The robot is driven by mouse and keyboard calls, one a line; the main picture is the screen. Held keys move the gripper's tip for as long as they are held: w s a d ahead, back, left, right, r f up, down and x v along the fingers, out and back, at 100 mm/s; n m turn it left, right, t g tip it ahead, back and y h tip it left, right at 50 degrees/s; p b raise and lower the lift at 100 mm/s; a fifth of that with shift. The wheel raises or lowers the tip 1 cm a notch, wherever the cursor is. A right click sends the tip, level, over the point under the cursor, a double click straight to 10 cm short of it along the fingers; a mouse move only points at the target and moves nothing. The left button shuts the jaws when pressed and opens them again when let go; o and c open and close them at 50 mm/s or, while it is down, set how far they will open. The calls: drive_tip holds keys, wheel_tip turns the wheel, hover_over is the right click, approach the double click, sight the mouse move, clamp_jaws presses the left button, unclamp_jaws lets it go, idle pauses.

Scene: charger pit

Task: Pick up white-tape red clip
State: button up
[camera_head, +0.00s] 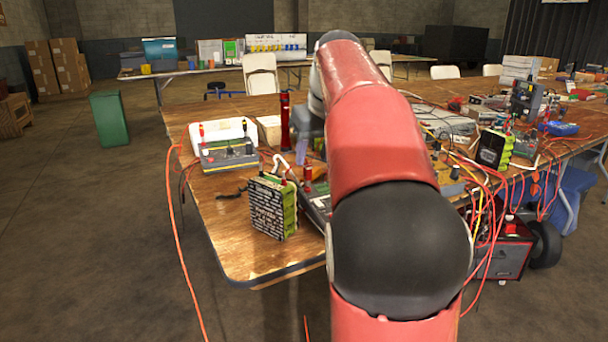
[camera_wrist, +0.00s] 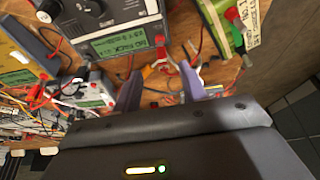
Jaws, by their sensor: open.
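My gripper (camera_wrist: 160,85) is open, its two purple fingers pointing down toward the wooden table. One purple finger (camera_head: 301,151) shows beside my red arm in the head view; the rest is hidden. A red clip (camera_wrist: 161,41) with a pale part below it lies ahead of the gap between the fingers, at the edge of a grey charger (camera_wrist: 108,46) reading "NO PACK". It appears to be the white-tape clip, but the tape is too small to tell surely. Another red clip (camera_wrist: 232,14) sits on the green battery pack (camera_wrist: 221,32). Nothing is visibly held.
In the head view, a battery pack (camera_head: 271,210) stands near the table's front left, with a charger (camera_head: 228,153) behind it. Red and black leads cross the crowded table (camera_head: 228,235). A red wheeled machine (camera_head: 500,250) stands at right.

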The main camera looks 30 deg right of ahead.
sight(307, 164)
drive_tip(key=x, duration=0.6)
drive_tip(key=shift+w+a+b, duration=0.15)
drive_tip(key=shift+w+b, duration=0.15)
drive_tip(key=shift+w, duration=0.05)
drive_tip(key=shift+c, duration=0.3)
drive_tip(key=c, duration=0.8)
drive_tip(key=shift+r, duration=0.1)
